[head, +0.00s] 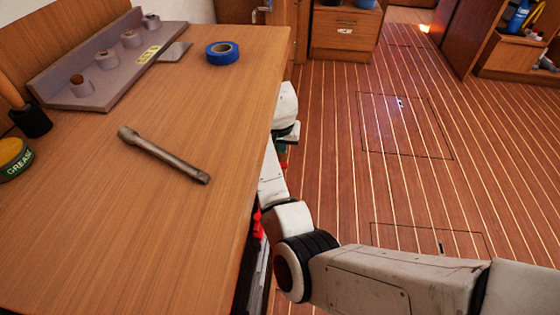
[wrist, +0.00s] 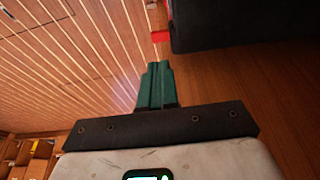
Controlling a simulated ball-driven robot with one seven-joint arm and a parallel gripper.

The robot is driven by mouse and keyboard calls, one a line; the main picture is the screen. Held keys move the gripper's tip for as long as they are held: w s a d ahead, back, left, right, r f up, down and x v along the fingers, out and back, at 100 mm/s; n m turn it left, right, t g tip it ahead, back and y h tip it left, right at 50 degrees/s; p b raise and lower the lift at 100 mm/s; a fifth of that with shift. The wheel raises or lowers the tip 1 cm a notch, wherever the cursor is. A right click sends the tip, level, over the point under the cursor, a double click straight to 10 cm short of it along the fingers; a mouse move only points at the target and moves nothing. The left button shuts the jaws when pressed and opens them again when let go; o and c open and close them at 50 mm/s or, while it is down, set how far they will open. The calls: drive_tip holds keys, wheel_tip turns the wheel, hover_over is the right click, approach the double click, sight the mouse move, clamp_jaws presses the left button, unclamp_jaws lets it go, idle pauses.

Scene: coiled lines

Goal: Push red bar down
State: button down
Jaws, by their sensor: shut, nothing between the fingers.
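A short red bar (wrist: 160,36) shows in the wrist view, at the left edge of a dark block. My gripper (wrist: 157,66) has green fingers pressed together with nothing between them. They point toward the red bar, and a gap shows between the tips and the bar in the picture. In the head view a red piece (head: 257,224) shows beside the bench's right side, partly hidden by my arm. I cannot tell whether it is the same bar. My gripper is mostly hidden behind my arm there.
The dark block (wrist: 240,20) fills the wrist view's upper right. The wooden bench (head: 120,230) holds a metal bar tool (head: 165,155), a blue tape roll (head: 222,53), a grease tin (head: 14,158) and a grey rack (head: 108,68). The striped floor (head: 345,170) to the right is open.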

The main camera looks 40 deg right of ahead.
drive_tip(key=b+x, duration=0.4)
drive_tip(key=x, duration=0.6)
idle(0.3)
drive_tip(key=shift+f+b, duration=0.35)
drive_tip(key=shift+f, duration=1.05)
drive_tip(key=shift+s+f, duration=0.1)
